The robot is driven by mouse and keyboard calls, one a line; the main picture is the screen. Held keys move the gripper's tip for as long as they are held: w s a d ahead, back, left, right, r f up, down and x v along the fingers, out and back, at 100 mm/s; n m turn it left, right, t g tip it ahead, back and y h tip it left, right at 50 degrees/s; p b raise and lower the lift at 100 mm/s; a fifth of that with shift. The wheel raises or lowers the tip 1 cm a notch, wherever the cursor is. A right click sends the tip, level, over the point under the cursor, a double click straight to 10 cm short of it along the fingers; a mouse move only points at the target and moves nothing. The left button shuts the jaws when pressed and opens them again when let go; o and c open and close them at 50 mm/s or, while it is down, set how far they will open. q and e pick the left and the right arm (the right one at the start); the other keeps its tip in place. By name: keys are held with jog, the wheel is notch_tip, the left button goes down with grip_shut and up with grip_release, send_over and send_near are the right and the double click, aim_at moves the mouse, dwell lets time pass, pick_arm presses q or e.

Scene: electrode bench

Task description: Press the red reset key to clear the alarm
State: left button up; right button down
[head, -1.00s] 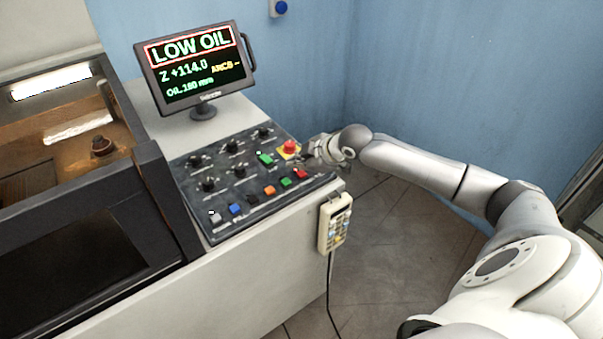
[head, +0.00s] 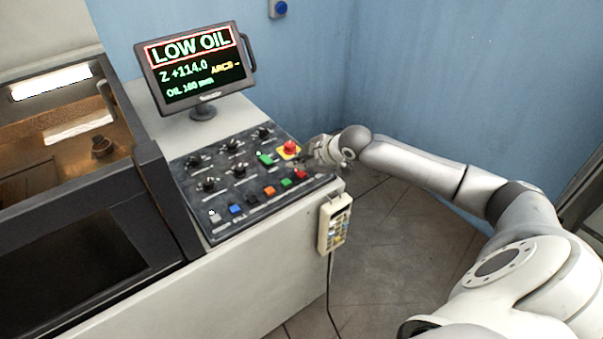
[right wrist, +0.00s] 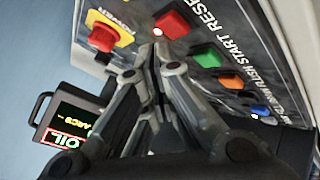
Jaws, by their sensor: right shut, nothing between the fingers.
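The red reset key (head: 300,174) is at the right end of the key row on the dark control panel. In the right wrist view the red key (right wrist: 172,24) stands beside lettering partly readable as "RESE". My right gripper (head: 306,162) is at the panel's right edge, close to the key. In the right wrist view its closed, empty fingertips (right wrist: 150,52) are just below and left of the key in the picture. I cannot tell whether they touch it. The monitor (head: 200,68) shows "LOW OIL" in a red frame. My left gripper is out of view.
A red mushroom button on a yellow base (head: 289,148) sits close to my right fingers. Green (head: 286,183), orange (head: 269,190) and blue (head: 235,209) keys share the row with the red key. A hand pendant (head: 333,223) hangs on the cabinet's side.

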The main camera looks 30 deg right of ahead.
aim_at(299, 176)
jog(key=shift+f, duration=0.4)
jog(key=shift+f, duration=0.45)
dwell(0.7)
jog(key=shift+r+p, duration=0.9)
jog(key=shift+p, duration=0.1)
notch_tip(299, 176, up, 5)
jog(key=p, duration=0.5)
dwell(0.4)
